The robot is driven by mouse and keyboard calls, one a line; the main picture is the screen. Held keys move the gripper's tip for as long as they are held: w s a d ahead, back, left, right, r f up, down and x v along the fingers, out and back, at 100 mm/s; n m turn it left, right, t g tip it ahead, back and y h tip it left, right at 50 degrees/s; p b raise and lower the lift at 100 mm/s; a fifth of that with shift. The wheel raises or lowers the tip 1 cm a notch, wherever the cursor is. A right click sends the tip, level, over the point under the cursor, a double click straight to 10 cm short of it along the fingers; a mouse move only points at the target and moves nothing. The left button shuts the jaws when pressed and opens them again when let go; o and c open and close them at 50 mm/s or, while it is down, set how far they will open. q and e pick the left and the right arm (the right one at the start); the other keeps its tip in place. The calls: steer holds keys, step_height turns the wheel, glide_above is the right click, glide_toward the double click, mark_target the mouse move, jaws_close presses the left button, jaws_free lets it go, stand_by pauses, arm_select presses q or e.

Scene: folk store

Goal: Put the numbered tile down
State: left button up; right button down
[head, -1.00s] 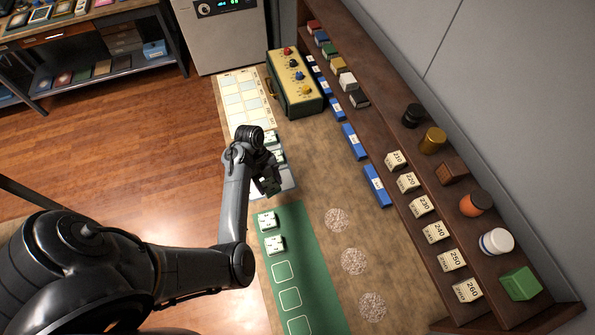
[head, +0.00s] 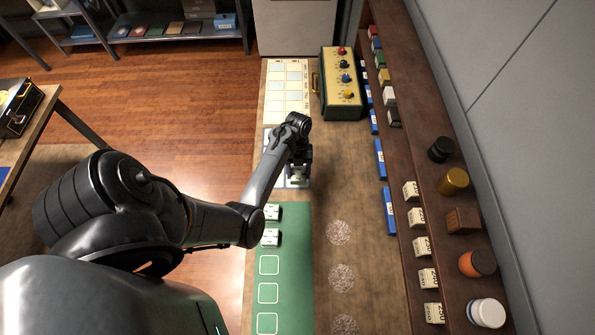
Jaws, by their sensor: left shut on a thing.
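My left gripper (head: 298,168) is shut on a small pale tile (head: 299,177), the numbered tile. It holds the tile low over a pale tray or sheet (head: 304,185) on the bench; I cannot tell whether the tile touches it. The tile's number cannot be read. A green mat (head: 305,260) with white square outlines lies just nearer. Two white tiles (head: 272,212) (head: 270,237) sit in its far squares, and the nearer squares are empty. My left arm hides part of the tray. My right gripper is not in view.
A pale chart (head: 287,92) lies at the bench's far end beside a yellow-topped box with knobs (head: 342,85). A shelf (head: 405,160) with small blocks and jars runs along the right. Blue bars (head: 380,158) lie at its foot. Speckled discs (head: 339,232) lie right of the mat.

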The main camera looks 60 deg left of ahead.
mark_target(297, 171)
arm_select(q)
steer(key=a+f, duration=0.1)
steer(key=w+a+f, duration=0.1)
steer(key=a, duration=0.1)
steer(key=shift+w+a, duration=0.1)
steer(key=shift+f+b, duration=0.45)
steer(key=shift+f, duration=1.6)
steer(key=shift+f, duration=0.1)
steer(key=o, duration=1.4)
